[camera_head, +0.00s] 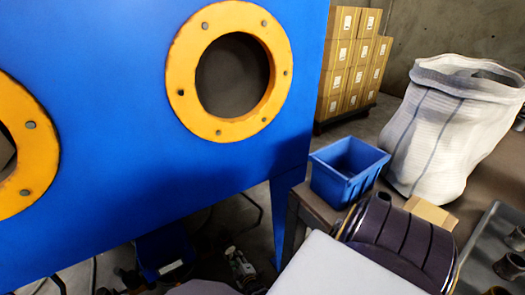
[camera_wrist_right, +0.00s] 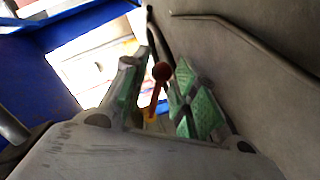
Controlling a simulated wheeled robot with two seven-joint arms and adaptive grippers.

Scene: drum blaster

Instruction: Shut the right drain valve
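A red lever with a round knob (camera_wrist_right: 161,72) shows in the right wrist view, taken to be the valve handle. Its stem runs down between the green-padded fingers of my right gripper (camera_wrist_right: 164,80). The fingers are apart, one on each side of the lever; I cannot tell whether either touches it. In the head view my right gripper (camera_head: 241,266) is small and low, below the blue cabinet (camera_head: 130,130). The valve body and the handle are hidden in the head view. My left gripper is not in view.
The cabinet has two yellow porthole rings (camera_head: 184,103) and a blue leg. A blue bin (camera_head: 165,255) is beneath it. A blue tub (camera_head: 345,185) stands on a table at right. Behind are a white sack (camera_head: 430,130) and stacked boxes (camera_head: 340,80). A grey wall (camera_wrist_right: 260,40) flanks the gripper.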

